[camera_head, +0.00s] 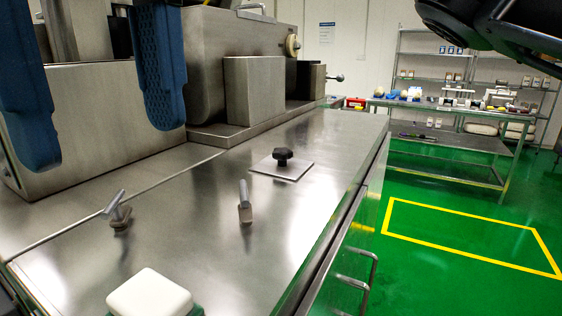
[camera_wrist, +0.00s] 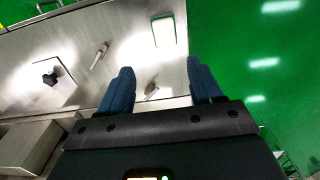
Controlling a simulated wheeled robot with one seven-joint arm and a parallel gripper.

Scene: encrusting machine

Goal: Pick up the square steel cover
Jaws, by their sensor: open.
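The square steel cover (camera_head: 296,172) is a thin flat plate with a black knob (camera_head: 282,156) on top. It lies on the steel worktop, right of centre in the head view. In the wrist view the cover (camera_wrist: 66,72) is at the left, outside the span of the fingers. My gripper (camera_head: 100,132) has two blue ribbed fingers and is open and empty. It hangs at the upper left of the head view, apart from the cover. The fingers of my gripper (camera_wrist: 162,78) also show in the wrist view.
Two small handled metal pieces (camera_head: 118,214) (camera_head: 245,208) stand on the worktop (camera_head: 190,235). A white rounded block (camera_head: 150,293) is at the near edge. Steel machine housings (camera_head: 254,90) line the back. A bench with items (camera_head: 440,103) and shelves stand beyond the green floor.

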